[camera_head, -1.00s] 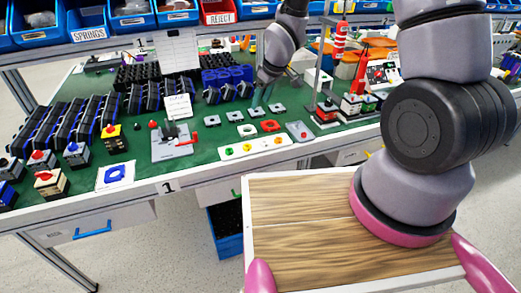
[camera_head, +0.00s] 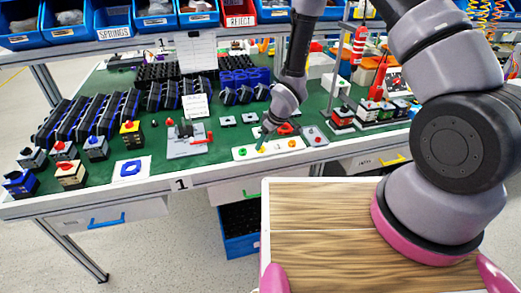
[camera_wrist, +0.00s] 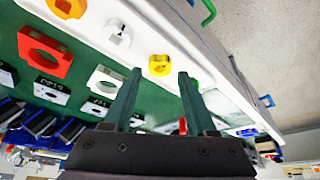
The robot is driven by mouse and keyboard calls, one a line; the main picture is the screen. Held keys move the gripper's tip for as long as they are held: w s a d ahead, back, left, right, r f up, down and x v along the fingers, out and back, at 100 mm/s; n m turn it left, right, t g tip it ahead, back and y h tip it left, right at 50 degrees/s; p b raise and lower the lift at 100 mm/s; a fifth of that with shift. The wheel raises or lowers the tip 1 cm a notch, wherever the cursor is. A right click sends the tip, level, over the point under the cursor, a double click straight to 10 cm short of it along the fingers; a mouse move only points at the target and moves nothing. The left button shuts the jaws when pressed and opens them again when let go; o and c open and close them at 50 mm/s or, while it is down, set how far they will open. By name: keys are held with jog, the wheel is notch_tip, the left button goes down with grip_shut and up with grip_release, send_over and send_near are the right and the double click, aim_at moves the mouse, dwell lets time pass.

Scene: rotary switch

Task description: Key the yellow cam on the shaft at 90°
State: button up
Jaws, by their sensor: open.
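The yellow cam (camera_wrist: 159,65) is a small ring with a hole, lying on a white strip (camera_wrist: 140,30). It shows between my fingertips in the wrist view. My gripper (camera_wrist: 160,76) is open and empty, its two dark green fingers pointing toward the cam from above; it also shows over the strip in the head view (camera_head: 262,143). The fingers do not touch the cam visibly. A grey fixture (camera_head: 186,150) with a red lever stands left of the strip in the head view. The shaft on it is too small to make out clearly.
Black switch bodies (camera_head: 90,112) stand in rows at left.

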jog(key=shift+x, duration=1.2)
grip_shut()
jog(key=shift+r, duration=0.2)
